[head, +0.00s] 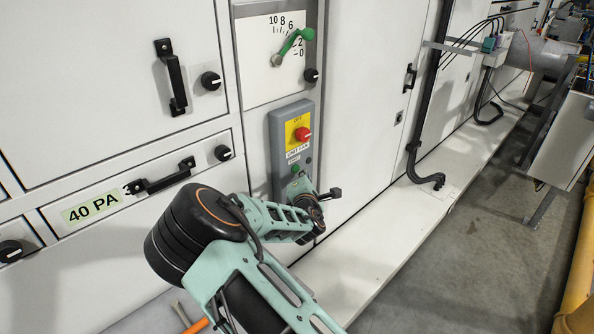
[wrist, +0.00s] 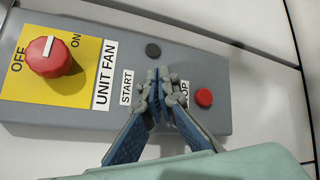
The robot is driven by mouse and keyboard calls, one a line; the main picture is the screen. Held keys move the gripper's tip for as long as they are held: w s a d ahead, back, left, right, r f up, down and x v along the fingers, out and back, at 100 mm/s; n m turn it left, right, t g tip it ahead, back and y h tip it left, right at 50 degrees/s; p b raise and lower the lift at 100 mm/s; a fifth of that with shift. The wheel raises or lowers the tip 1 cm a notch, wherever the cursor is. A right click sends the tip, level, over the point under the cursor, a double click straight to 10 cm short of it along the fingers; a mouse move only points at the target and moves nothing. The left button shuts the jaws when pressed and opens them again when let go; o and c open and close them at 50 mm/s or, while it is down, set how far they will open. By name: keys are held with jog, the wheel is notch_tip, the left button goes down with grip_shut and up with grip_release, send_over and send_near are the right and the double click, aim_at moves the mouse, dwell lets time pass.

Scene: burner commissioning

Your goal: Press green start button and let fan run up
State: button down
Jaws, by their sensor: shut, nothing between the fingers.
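The grey unit fan box (head: 283,140) is fixed to the white cabinet. It carries a red rotary knob (wrist: 49,57) on a yellow OFF/ON plate, also seen in the head view (head: 302,134). A small green start button (head: 295,168) shows below the START label in the head view. In the wrist view I see the START label (wrist: 126,87), a dark button (wrist: 152,50) and a red button (wrist: 203,97), but the green button is hidden behind my fingers. My gripper (wrist: 158,75) is shut and empty, its tips over the box beside START. Whether they touch the button I cannot tell.
A gauge plate with a green lever (head: 292,46) sits above the box. Black door handles (head: 172,77) and knobs stick out at left. A white ledge (head: 375,225) runs along the cabinet foot, with a bent black pipe (head: 428,180).

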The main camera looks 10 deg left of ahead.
dwell(0.8)
jog(key=shift+w+a, duration=0.25)
jog(key=shift+a, duration=0.15)
jog(key=shift+w+a+b, duration=0.3)
jog(key=shift+a+b, duration=0.05)
jog(key=shift+b, duration=0.1)
dwell(0.7)
jog(key=shift+d, duration=0.1)
jog(key=shift+s+d, duration=0.55)
jog(key=shift+d, duration=0.05)
jog(key=shift+d, duration=0.1)
jog(key=s+d, duration=0.1)
jog(key=d, duration=0.1)
jog(key=s+d+p, duration=0.1)
jog(key=s, duration=0.1)
jog(key=shift+d, duration=0.4)
dwell(0.5)
